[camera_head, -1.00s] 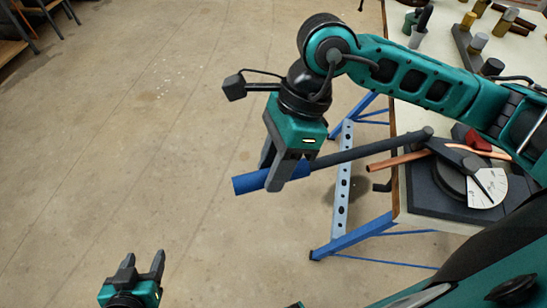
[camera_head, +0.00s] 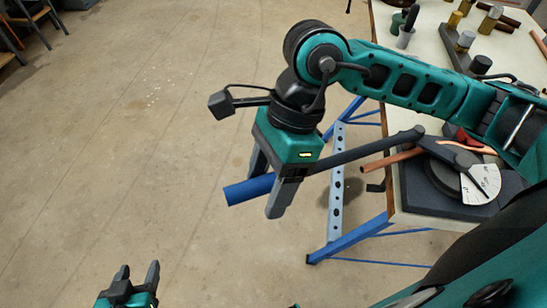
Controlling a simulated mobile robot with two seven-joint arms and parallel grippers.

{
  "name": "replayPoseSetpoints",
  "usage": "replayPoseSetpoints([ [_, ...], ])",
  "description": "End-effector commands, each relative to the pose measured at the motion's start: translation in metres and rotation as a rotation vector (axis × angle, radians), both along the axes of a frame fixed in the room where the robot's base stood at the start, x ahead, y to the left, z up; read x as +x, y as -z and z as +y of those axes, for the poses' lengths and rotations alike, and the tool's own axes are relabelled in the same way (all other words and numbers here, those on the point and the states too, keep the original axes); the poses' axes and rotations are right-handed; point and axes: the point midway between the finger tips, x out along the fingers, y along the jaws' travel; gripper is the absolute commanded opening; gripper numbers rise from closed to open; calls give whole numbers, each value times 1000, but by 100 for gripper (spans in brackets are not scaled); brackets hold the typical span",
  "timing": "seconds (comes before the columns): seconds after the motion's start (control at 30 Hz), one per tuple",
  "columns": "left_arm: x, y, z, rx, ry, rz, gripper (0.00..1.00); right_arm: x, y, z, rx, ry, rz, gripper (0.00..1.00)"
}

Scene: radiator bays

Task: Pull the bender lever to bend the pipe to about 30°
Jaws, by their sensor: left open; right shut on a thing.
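The bender lever, a dark bar (camera_head: 365,153) with a blue handle (camera_head: 248,189), reaches left from the bender past the table edge. The bender (camera_head: 425,200) sits on the table, with a white angle dial (camera_head: 481,184) and a dark pointer. The copper pipe (camera_head: 392,159) lies through the bender, its left end sticking out over the edge. My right gripper (camera_head: 270,190) is shut on the lever's blue handle, fingers pointing down. My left gripper (camera_head: 137,275) is open and empty at the bottom left, over the floor. The pipe's middle is partly hidden by the bender's parts.
The table (camera_head: 415,72) holds several brass and dark fittings and pipe pieces at the back. Its blue trestle legs (camera_head: 350,237) stand below the lever. The concrete floor at left is clear, with a bench at the far top left.

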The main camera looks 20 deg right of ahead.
Motion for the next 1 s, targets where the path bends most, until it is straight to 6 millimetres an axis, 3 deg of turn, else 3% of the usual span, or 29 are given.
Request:
replayPoseSetpoints([
  [0.6, 0, -5, 0, 0, 0, -1, 57, 22, -104, -44, 0, 0, -5, 57],
  [1.0, 0, -5, 0, 0, 0, -1, 57, 24, -116, -49, 0, -1, -4, 57],
])
